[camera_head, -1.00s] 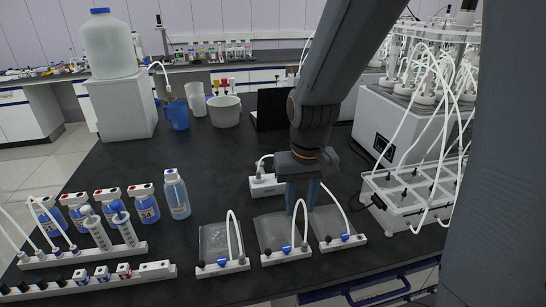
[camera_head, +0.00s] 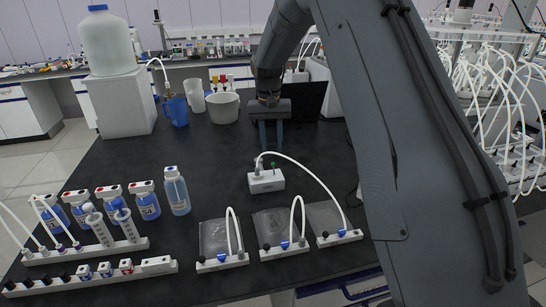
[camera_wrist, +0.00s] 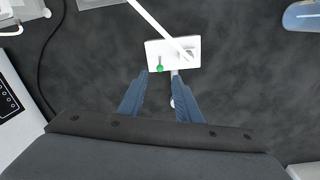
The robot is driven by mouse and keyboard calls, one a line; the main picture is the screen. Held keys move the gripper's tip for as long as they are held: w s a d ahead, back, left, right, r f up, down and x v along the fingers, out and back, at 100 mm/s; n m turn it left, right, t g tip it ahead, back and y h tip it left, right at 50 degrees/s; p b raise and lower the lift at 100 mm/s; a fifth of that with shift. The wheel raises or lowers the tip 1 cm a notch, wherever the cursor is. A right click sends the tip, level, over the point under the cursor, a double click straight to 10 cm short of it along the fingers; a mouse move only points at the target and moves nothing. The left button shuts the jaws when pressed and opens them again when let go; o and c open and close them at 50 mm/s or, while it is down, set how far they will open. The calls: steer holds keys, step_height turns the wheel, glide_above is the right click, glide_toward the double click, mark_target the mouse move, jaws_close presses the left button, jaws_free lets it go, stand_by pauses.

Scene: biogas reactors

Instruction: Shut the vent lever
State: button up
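A small white valve block (camera_head: 266,181) lies on the dark bench in the head view. A small green-tipped lever (camera_head: 273,165) stands up from it, seemingly the vent lever. A white tube (camera_head: 310,172) runs from the block toward the right gas bag. In the wrist view the block (camera_wrist: 173,54) lies ahead of my fingertips, with the green tip (camera_wrist: 159,68) near its lower left edge. My gripper (camera_head: 271,146) points down behind the block, fingers apart and empty. It also shows in the wrist view (camera_wrist: 159,76). I cannot tell the lever's exact angle.
Several flat bags with white clamp bars (camera_head: 285,249) lie at the front. A blue-liquid bottle (camera_head: 176,191) and vial racks (camera_head: 90,278) stand to the left. A blue jug (camera_head: 176,111) and white tub (camera_head: 223,107) stand behind.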

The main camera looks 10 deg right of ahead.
mark_target(273, 164)
step_height(273, 164, down, 6)
steer(key=shift+d+r+p, duration=0.1)
steer(key=shift+r+p, duration=0.05)
steer(key=shift+p, duration=0.7)
steer(key=shift+c, duration=0.5)
jaws_close()
